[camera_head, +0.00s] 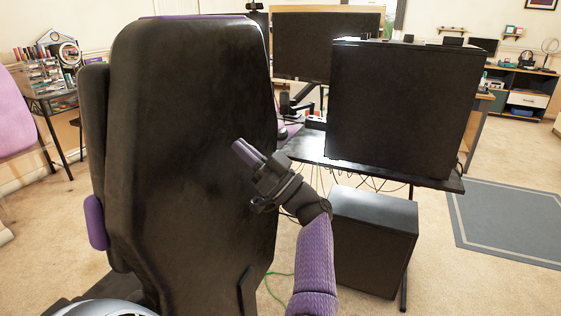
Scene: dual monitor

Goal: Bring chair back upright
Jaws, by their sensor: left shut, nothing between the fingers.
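The office chair's tall black back (185,130) fills the left middle of the head view, seen from behind. It looks close to upright, though I cannot tell its exact tilt. A purple-trimmed armrest or side part (96,222) shows at its left. The chair's seat is hidden behind the back. My right gripper is not in view.
A desk (435,180) stands beyond, carrying a large black case (400,105) and a monitor (325,45). A black cabinet (372,240) is under it, right of my arm. A pink chair (12,115) is far left. Carpet is clear at the right, around a grey rug (510,220).

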